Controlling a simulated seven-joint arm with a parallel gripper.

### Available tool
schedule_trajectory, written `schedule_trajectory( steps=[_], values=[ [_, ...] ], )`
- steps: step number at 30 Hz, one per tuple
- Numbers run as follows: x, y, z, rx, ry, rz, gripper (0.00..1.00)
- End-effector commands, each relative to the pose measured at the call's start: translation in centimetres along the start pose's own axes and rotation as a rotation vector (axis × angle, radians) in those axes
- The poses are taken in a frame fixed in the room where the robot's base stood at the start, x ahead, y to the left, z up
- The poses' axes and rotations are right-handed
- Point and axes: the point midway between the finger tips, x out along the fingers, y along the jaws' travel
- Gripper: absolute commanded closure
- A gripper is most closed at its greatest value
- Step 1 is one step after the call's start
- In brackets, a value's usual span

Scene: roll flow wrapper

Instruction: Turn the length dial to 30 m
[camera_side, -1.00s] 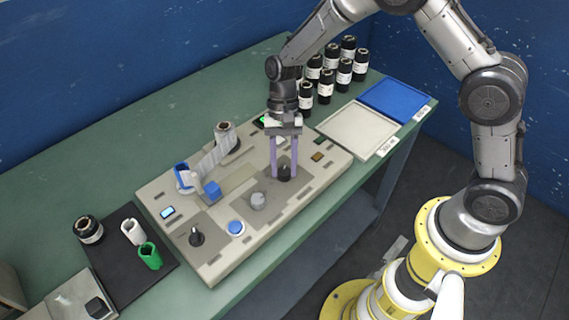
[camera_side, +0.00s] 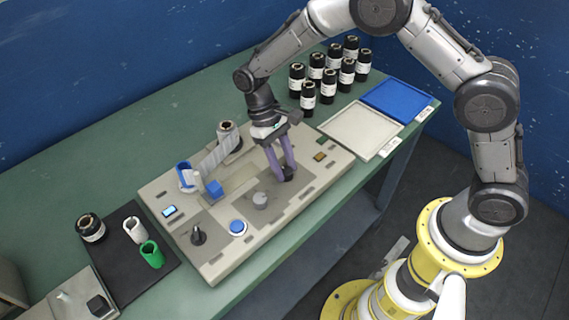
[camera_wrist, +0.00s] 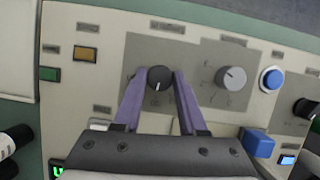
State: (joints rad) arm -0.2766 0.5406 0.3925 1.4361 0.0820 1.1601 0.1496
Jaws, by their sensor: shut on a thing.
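A black dial (camera_side: 289,175) stands on the right part of the beige machine panel (camera_side: 224,262). My gripper (camera_side: 283,174) is shut on this dial, with its purple fingers on either side. In the wrist view the same black dial (camera_wrist: 159,79) sits between the two fingertips (camera_wrist: 160,74), and a pale pointer line shows on its top. A grey dial (camera_side: 260,201) stands beside it on the panel and also shows in the wrist view (camera_wrist: 232,78). The printed labels are too small to read, so I cannot tell which dial is marked length.
A blue button (camera_side: 237,227) and a black-handled switch (camera_side: 198,235) lie further left on the panel. A blue block (camera_side: 214,189) and a film roll (camera_side: 227,133) are at its back. Several black rolls (camera_side: 329,84) stand behind, near white (camera_side: 360,131) and blue trays (camera_side: 397,98).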

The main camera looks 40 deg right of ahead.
Motion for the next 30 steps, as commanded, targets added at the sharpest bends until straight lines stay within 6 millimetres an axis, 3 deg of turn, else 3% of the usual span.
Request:
schedule_trajectory(
  steps=[23,24,28,30],
  values=[
    [-0.1,-0.06,-0.01,-0.089,0.002,0.037,1.0],
    [-0.1,-0.06,-0.01,-0.088,0.002,0.037,0.52],
    [-0.07,-0.06,-0.01,-0.088,0.002,0.037,0.29],
    [-0.06,-0.06,-0.01,-0.088,0.001,0.036,0.29]
  ],
)
